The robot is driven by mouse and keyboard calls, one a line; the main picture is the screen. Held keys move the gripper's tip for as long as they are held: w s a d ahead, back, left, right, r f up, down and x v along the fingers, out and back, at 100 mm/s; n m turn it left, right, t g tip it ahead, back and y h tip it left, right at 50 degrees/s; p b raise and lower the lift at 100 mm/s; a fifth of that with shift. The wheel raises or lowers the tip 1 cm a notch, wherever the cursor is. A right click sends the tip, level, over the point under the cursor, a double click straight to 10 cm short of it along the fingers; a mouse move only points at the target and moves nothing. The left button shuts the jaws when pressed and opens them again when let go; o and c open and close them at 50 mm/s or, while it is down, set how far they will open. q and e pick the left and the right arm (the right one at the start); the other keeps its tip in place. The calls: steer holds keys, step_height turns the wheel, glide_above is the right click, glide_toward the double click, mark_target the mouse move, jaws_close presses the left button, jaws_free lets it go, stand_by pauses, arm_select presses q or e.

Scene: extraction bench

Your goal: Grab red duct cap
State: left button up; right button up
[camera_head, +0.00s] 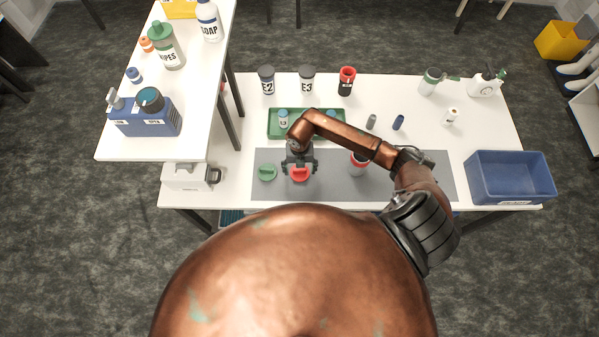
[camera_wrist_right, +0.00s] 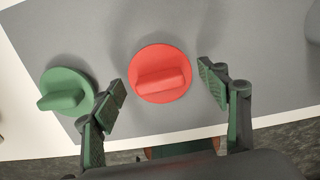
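The red duct cap (camera_head: 300,174) lies on the grey mat (camera_head: 420,180) near the bench's front edge. It is a round disc with a raised bar grip, and it also shows in the right wrist view (camera_wrist_right: 160,74). My right gripper (camera_head: 300,165) is directly over it. In the wrist view the right gripper (camera_wrist_right: 164,88) is open, with one finger on each side of the cap and a gap to both. A green cap (camera_wrist_right: 66,92) lies just left of the red one, close to the left finger. My left gripper is not in view.
A green tray (camera_head: 274,133) with small containers stands behind the mat. A red-topped container (camera_head: 358,163) stands on the mat to the right, partly behind my arm. A blue bin (camera_head: 510,180) is at the right end. A raised white shelf (camera_head: 200,105) is at left.

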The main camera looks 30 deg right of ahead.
steer(key=c, duration=0.8)
